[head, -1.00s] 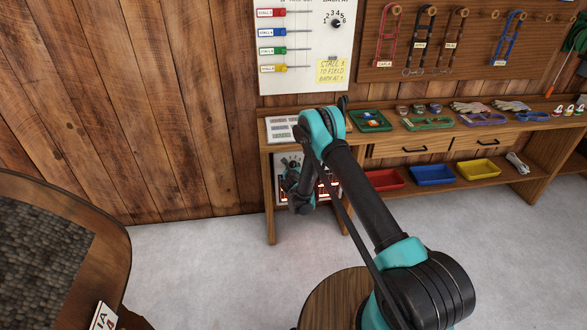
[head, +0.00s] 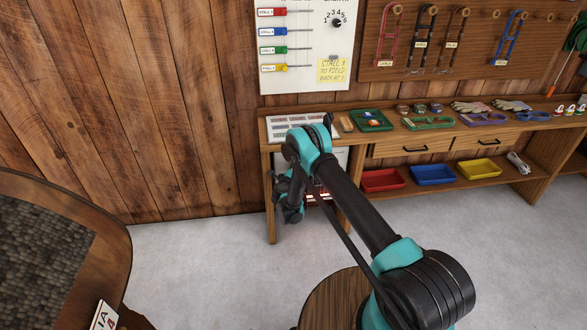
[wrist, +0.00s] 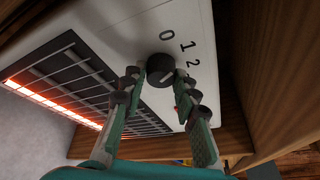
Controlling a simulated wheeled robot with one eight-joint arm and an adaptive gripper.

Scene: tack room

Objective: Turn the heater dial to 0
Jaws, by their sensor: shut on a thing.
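The heater (wrist: 120,40) is a white box with a dark grille (wrist: 75,75) glowing orange, and its dial (wrist: 159,70) is a dark round knob. The printed 0, 1 and 2 run along the dial's upper right side. A pale mark on the knob slants up and right; I cannot tell exactly which number it meets. My gripper (wrist: 160,76) has its fingertips on either side of the knob, shut on it. In the head view the heater (head: 341,156) stands under the bench's left end, mostly behind my arm, which hides the dial.
The wooden bench (head: 378,162) encloses the heater, with wooden panels close by on its right in the wrist view. Red (head: 382,180), blue (head: 433,175) and yellow (head: 478,168) trays sit on the lower shelf. A round stool (head: 335,300) stands in front; grey floor (head: 190,270) is clear at left.

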